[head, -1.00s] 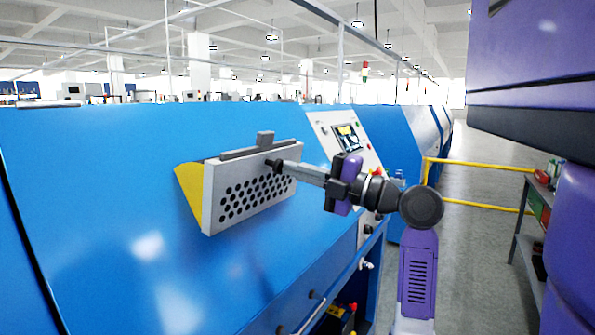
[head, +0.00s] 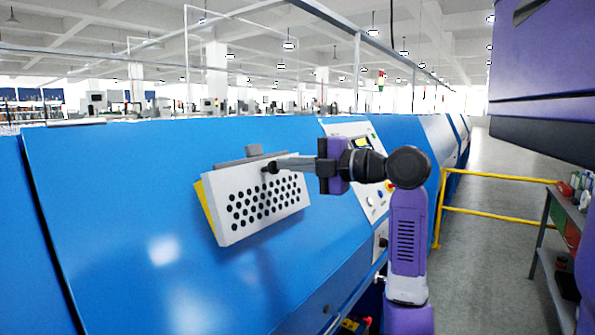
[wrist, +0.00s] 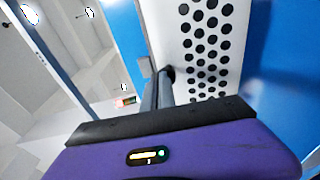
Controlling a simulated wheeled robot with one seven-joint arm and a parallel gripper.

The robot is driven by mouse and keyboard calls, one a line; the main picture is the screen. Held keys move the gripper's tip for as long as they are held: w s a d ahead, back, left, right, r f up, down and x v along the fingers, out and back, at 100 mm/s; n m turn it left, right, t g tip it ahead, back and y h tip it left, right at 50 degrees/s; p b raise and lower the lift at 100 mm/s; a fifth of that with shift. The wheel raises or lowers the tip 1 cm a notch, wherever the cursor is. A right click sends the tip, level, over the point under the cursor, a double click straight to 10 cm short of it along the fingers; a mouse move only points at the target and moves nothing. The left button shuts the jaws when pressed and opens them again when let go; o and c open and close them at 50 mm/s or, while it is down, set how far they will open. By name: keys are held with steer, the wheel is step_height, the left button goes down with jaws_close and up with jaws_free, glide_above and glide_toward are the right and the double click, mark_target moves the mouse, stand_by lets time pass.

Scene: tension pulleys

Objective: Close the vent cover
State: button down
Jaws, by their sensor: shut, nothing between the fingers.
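The vent cover (head: 265,205) is a light grey plate with several rows of round black holes on the sloped blue machine. It stands tilted out from the machine, with a yellow side piece (head: 206,208) showing at its left. A grey tab (head: 253,151) and strip are at its top edge. My gripper (head: 270,168) is shut and empty, with its tips at the upper part of the cover; they look to touch it. In the wrist view the cover (wrist: 207,45) fills the upper right, and my gripper (wrist: 168,74) reaches its edge.
The blue machine (head: 110,200) fills the left and middle. A control panel (head: 372,185) is behind my arm. A yellow rail (head: 500,175) and a shelf (head: 570,205) stand at right, with open grey floor between.

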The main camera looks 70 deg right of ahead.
steer(key=shift+w+d+r+g, duration=0.15)
steer(key=shift+w+r+g, duration=0.15)
steer(key=shift+w, duration=0.3)
steer(key=shift+w+d+r+g, duration=0.1)
steer(key=shift+w+r+g, duration=0.1)
steer(key=shift+w+g, duration=0.3)
steer(key=shift+w+d+r, duration=0.1)
steer(key=shift+w+d, duration=0.15)
steer(key=shift+w, duration=0.75)
steer(key=shift+w, duration=0.15)
steer(key=shift+s, duration=0.4)
steer(key=b+v, duration=0.1)
steer(key=v, duration=0.6)
steer(key=shift+s, duration=0.2)
steer(key=shift+r, duration=0.1)
